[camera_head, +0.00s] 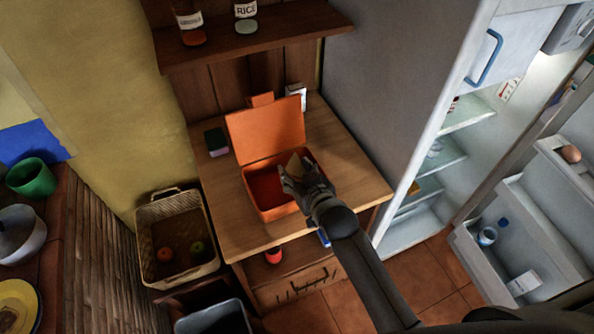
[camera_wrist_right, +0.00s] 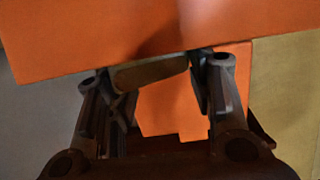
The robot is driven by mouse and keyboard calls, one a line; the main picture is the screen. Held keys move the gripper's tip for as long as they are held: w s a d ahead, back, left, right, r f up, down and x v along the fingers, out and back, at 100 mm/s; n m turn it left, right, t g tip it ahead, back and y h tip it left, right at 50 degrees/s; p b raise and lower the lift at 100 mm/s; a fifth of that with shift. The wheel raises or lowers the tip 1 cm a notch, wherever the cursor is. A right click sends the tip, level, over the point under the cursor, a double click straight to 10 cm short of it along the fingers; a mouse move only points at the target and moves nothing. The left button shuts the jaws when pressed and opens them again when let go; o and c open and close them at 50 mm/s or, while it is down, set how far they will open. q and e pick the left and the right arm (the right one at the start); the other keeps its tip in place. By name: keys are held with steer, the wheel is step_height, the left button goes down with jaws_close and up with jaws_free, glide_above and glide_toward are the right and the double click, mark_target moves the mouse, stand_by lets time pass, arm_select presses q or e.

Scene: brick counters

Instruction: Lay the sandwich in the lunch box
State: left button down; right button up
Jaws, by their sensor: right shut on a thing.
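The orange lunch box (camera_head: 273,213) stands on the wooden counter with its lid (camera_head: 265,131) raised at the back. The inside looks dark red and empty on the left. My right gripper (camera_head: 293,172) is over the right part of the box, shut on the sandwich (camera_head: 296,162), a pale tan wedge. The gripper hides part of the sandwich and box. In the right wrist view the sandwich (camera_wrist_right: 148,74) shows between the fingertips (camera_wrist_right: 157,75), in front of the orange lid (camera_wrist_right: 100,30). I cannot tell whether the sandwich touches the box floor. My left gripper is not in view.
A dark sponge-like block (camera_head: 216,142) lies left of the box, a small white box (camera_head: 296,96) behind it. A shelf with jars (camera_head: 246,14) hangs above. The fridge (camera_head: 372,80) stands open at right. A basket (camera_head: 178,240) is at left.

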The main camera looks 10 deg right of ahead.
steer(key=shift+f, duration=0.6)
steer(key=o, duration=0.6)
steer(key=shift+r, duration=0.1)
steer(key=shift+s+r, duration=0.1)
steer(key=shift+r, duration=0.55)
steer(key=b+v, duration=0.1)
steer(key=v, duration=1)
steer(key=shift+s, duration=0.35)
steer(key=shift+d, duration=0.2)
